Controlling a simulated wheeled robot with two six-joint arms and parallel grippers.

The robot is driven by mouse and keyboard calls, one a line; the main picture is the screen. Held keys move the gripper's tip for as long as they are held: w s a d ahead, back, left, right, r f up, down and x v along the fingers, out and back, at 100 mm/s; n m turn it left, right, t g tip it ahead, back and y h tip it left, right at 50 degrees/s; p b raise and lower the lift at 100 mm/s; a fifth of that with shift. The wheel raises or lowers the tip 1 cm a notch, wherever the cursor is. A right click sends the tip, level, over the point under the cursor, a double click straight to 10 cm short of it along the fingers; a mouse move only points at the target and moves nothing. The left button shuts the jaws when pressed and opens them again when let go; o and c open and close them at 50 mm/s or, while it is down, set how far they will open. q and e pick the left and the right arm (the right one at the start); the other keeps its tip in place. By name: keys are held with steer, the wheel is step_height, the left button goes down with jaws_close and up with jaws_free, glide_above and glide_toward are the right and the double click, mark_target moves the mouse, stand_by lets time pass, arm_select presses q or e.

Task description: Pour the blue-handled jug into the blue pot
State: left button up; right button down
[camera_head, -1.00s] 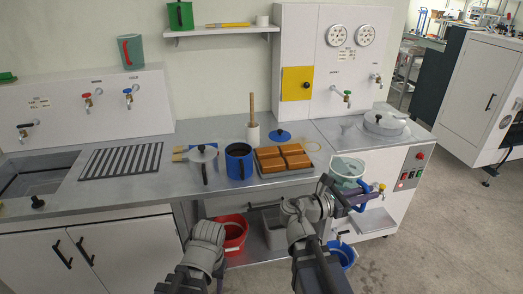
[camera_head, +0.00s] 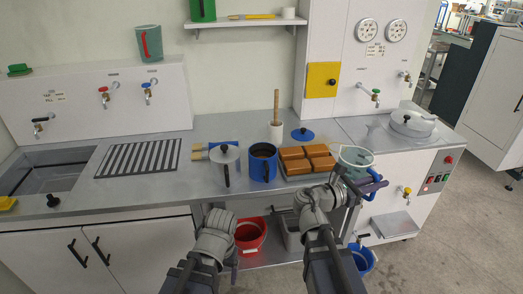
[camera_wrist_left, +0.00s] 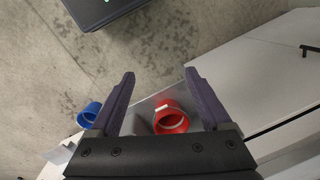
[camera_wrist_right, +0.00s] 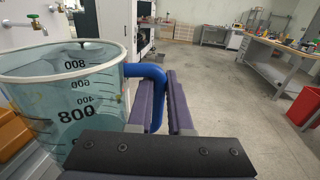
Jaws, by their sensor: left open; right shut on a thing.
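The blue-handled jug (camera_head: 353,160) is clear with dark volume marks. It fills the left of the right wrist view (camera_wrist_right: 75,95), upright, with liquid showing inside. My right gripper (camera_head: 378,186) is shut on its blue handle (camera_wrist_right: 152,72) and holds it near the counter's front edge, right of the loaf tray. The blue pot (camera_head: 262,164) stands upright on the counter to the left of the jug, with a dark inside. My left gripper (camera_wrist_left: 160,85) is open and empty, low in front of the counter; in the head view its fingers are mostly hidden.
A grey lidded pot (camera_head: 225,165) stands left of the blue pot. The tray of brown blocks (camera_head: 308,163) lies between the blue pot and the jug. A white holder with a wooden handle (camera_head: 276,130) and a blue lid (camera_head: 303,134) are behind. A red bucket (camera_head: 252,236) sits below.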

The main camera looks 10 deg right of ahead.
mark_target(358, 160)
arm_select(q)
steer(key=shift+o, duration=1.2)
steer(key=shift+w+f+b, duration=0.1)
steer(key=shift+f+b, duration=0.25)
steer(key=shift+f, duration=0.1)
arm_select(e)
steer(key=w+n+t+y, duration=0.1)
steer(key=w+t, duration=0.1)
steer(key=w, duration=0.1)
steer(key=w+n+t, duration=0.1)
steer(key=w+t, duration=0.1)
steer(key=w, duration=0.2)
steer(key=w+n+t+y, duration=0.1)
steer(key=w+n+t, duration=0.1)
steer(key=w, duration=0.2)
steer(key=shift+a+f+y, duration=0.3)
steer(key=shift+a+f, duration=0.05)
steer(key=shift+f, duration=0.05)
arm_select(q)
steer(key=shift+f+b, duration=0.35)
arm_select(e)
steer(key=w+a+n+t+y, duration=0.4)
steer(key=w+n+t+y, duration=0.1)
steer(key=w, duration=0.5)
steer(key=shift+w+f+t+y, duration=0.2)
steer(key=shift+f+t+y, duration=0.1)
steer(key=shift+f+y, duration=0.1)
